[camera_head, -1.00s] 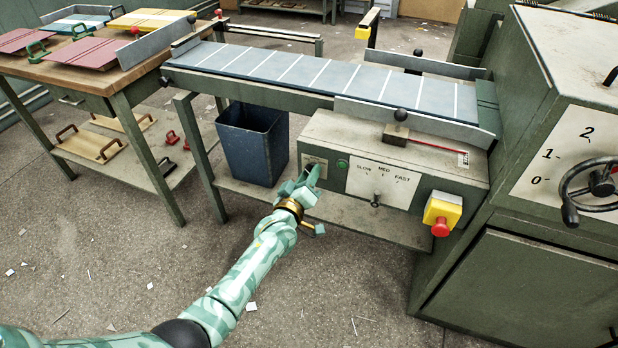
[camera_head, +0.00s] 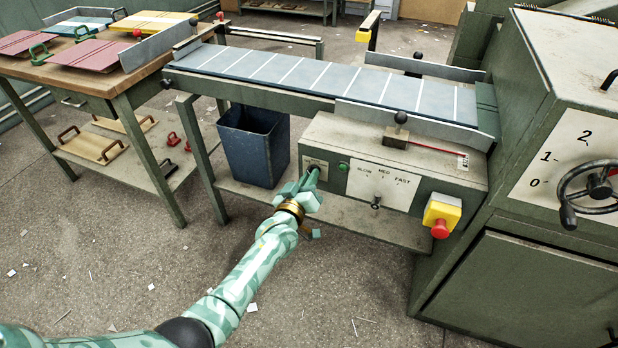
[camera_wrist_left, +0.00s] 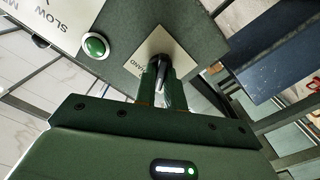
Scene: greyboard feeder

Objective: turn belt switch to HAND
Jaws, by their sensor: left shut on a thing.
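The belt switch is a black knob (camera_wrist_left: 161,66) on a pale square plate (camera_wrist_left: 150,60) at the left end of the control box front. The letters "AND" of a label show on the plate beside the knob in the left wrist view. My left gripper (camera_head: 312,176) is shut on the knob, with one finger on each side of it. In the head view the fingers hide most of the knob, and I cannot tell its exact setting. My right gripper is not in view.
A green button (camera_head: 343,166) sits just right of the switch, beside a SLOW/MED/FAST dial panel (camera_head: 384,184). A red stop button (camera_head: 440,229) is farther right. The belt (camera_head: 340,82) runs above. A blue bin (camera_head: 253,148) stands left of the box.

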